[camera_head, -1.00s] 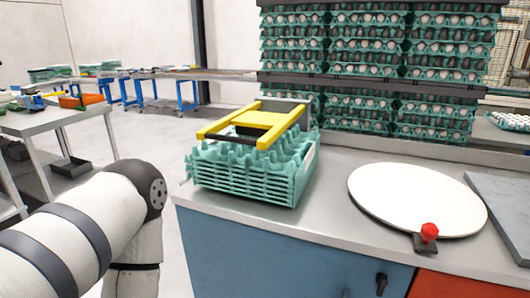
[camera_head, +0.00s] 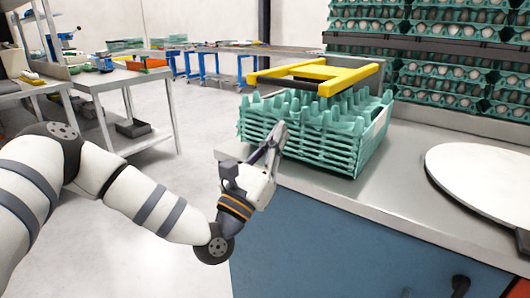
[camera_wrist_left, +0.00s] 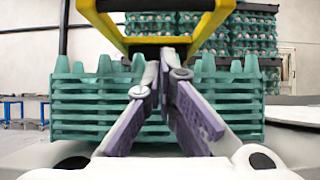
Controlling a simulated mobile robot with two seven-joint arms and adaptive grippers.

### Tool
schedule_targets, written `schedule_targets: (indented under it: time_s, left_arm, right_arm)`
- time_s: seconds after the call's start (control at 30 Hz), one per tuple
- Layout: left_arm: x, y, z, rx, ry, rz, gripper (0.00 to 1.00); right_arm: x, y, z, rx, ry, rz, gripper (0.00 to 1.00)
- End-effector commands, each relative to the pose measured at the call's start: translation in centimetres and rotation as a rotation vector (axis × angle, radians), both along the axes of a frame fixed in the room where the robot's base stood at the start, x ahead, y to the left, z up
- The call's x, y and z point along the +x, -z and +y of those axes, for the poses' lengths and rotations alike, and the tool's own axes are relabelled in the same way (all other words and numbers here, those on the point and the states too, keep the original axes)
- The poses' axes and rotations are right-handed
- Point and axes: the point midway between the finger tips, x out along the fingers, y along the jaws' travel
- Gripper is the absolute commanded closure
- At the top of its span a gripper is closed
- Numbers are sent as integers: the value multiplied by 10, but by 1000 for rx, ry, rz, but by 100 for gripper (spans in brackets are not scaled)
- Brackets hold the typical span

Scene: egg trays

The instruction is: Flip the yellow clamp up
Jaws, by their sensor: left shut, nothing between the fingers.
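The yellow clamp (camera_head: 345,74) lies roughly level over the top of a stack of green egg trays (camera_head: 310,138) at the bench's left end. A dark bar (camera_head: 303,83) spans between its two yellow arms. My left gripper (camera_head: 280,130) is in front of the stack's near left side, below the clamp, fingers pointing up. It is shut and empty. In the left wrist view the fingers (camera_wrist_left: 166,56) converge before the stack (camera_wrist_left: 85,105), and the yellow clamp (camera_wrist_left: 107,28) shows above them. Whether the fingertips touch anything is unclear. My right gripper is not in view.
A round white plate (camera_head: 485,175) lies on the grey bench top (camera_head: 390,190) to the right. Tall stacks of filled egg trays (camera_head: 440,85) stand behind. Another table (camera_head: 110,78) is at the left, with open floor between it and the bench.

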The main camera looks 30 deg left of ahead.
Motion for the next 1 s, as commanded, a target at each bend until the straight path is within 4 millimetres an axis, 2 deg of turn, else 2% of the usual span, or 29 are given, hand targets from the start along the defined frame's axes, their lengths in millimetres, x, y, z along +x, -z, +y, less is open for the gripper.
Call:
schedule_targets:
  time_s: [0.1, 0.2, 0.3, 0.8, 1.0]
  left_arm:
    - [20, -18, -2, 2, 0, -5, 100]
    - [22, -39, -2, 0, 1, -8, 100]
    - [25, -49, -2, 0, 1, -4, 100]
    - [27, -52, -3, 1, 1, 5, 100]
    - [34, -72, -2, 4, -1, 39, 100]
  right_arm:
    - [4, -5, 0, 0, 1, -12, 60]
    - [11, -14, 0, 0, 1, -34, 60]
    - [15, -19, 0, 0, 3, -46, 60]
    - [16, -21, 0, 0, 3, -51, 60]
    - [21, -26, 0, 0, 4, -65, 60]
